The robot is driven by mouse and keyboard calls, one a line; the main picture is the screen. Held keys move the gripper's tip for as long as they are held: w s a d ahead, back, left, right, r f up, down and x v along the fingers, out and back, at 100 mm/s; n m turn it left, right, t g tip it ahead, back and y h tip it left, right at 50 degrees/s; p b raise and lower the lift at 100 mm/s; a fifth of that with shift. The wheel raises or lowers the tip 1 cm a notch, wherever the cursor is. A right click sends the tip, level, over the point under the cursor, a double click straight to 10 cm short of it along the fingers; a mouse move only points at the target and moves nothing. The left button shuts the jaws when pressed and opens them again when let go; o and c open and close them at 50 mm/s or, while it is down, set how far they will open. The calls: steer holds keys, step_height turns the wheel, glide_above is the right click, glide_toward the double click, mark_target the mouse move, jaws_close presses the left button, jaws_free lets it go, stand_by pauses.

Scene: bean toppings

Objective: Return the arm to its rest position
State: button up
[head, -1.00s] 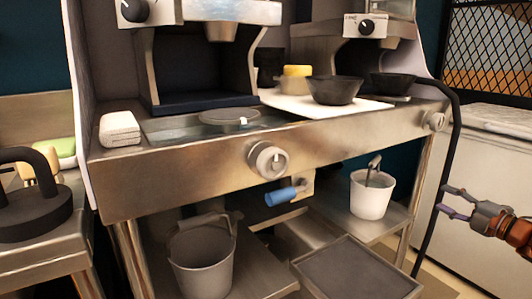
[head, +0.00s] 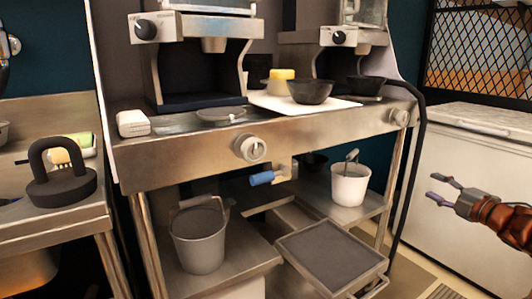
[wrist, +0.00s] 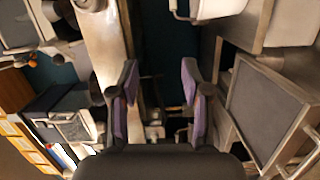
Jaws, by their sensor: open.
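My gripper (head: 446,190) is at the right side of the head view, in front of the white chest freezer. Its two fingers are apart with nothing between them. In the wrist view, my gripper (wrist: 160,90) shows both purple-lined fingers spread, with only background between them. The wrist picture looks turned on its side, with the steel counter edge at left of the fingers and a grey tray at right.
The steel counter (head: 190,155) holds black bowls (head: 311,91) and a white board. A grey bucket (head: 198,240), a white bucket (head: 350,184) and a dark tray (head: 335,252) sit below. The freezer (head: 470,165) stands behind my gripper. Open floor shows at the lower right.

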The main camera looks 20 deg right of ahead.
steer(key=w+a+r+m+g+h+p, duration=0.1)
steer(key=w+a+r+m+h+p, duration=0.1)
steer(key=w+r+m+p, duration=0.3)
steer(key=w+a+r+m+h+p, duration=0.1)
steer(key=w+a+r+h+p, duration=0.15)
steer(key=r, duration=0.45)
steer(key=a+r+m+g+h+p, duration=0.3)
steer(key=a+r+m+g+p, duration=0.1)
steer(key=a+m+p, duration=0.3)
steer(key=s+a+r+m+g+y+p, duration=0.1)
steer(key=s+a+g+p, duration=0.6)
steer(key=s+a, duration=1)
steer(key=s+a+r+m+g+y+p, duration=0.1)
steer(key=s+a+m+g+y+p, duration=0.3)
steer(key=s+a+p, duration=0.9)
steer(key=s+a+g, duration=0.3)
steer(key=s+a, duration=0.1)
steer(key=s, duration=0.4)
steer(key=shift+r+m+g+y, duration=0.15)
steer(key=shift+m+g+y, duration=0.15)
steer(key=shift+m+y, duration=0.1)
